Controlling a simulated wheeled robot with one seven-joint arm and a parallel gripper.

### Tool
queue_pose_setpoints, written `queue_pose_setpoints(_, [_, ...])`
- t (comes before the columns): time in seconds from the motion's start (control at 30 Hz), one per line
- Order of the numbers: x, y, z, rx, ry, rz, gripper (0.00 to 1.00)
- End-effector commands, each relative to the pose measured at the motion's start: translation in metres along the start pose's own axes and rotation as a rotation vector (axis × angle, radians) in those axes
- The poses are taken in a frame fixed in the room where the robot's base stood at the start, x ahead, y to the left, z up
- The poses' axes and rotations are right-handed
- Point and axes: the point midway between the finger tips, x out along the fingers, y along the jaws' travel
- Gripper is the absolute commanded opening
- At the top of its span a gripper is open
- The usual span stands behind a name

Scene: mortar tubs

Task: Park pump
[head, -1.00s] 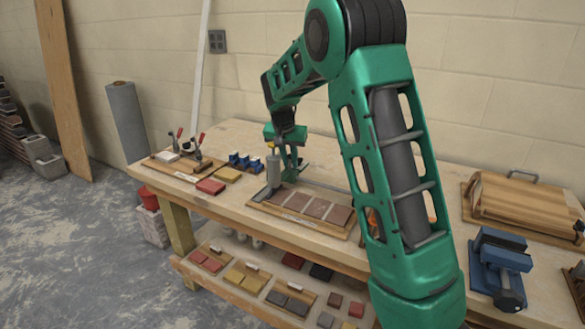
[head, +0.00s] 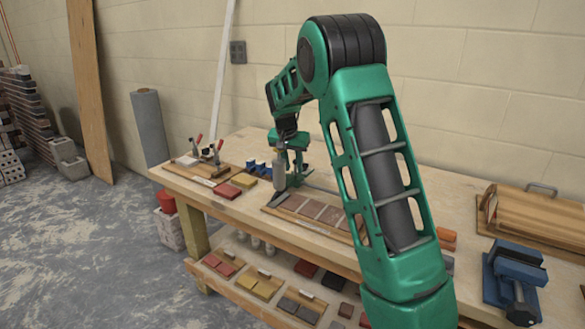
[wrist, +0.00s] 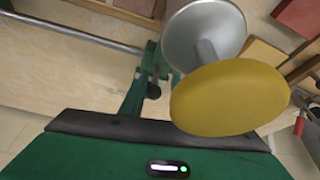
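A grey cylinder (head: 279,174), which I take to be the pump, stands upright at the left end of the tile board on the bench in the head view. In the wrist view the pump shows as a broad yellow cap (wrist: 230,97) on a stem above a silver body (wrist: 205,35), close to the camera. My gripper (head: 291,155) is just right of and partly behind it. In the wrist view its green housing fills the bottom edge. The fingertips and any contact with the pump cannot be made out.
The tile board (head: 310,212) carries several brown tiles, with a metal rod behind it. Red (head: 227,190) and yellow (head: 243,180) blocks, blue pieces (head: 258,166) and a clamp board lie to the left. A blue vise (head: 515,275) and wooden case (head: 532,215) stand right.

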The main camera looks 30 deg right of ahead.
Motion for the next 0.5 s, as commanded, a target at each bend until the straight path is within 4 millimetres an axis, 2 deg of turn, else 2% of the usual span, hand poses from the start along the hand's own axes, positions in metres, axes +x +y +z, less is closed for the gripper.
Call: queue_pose_setpoints(0.5, [0.0003, 0.0035, -0.0019, 0.005, 0.002, 0.003, 0.26])
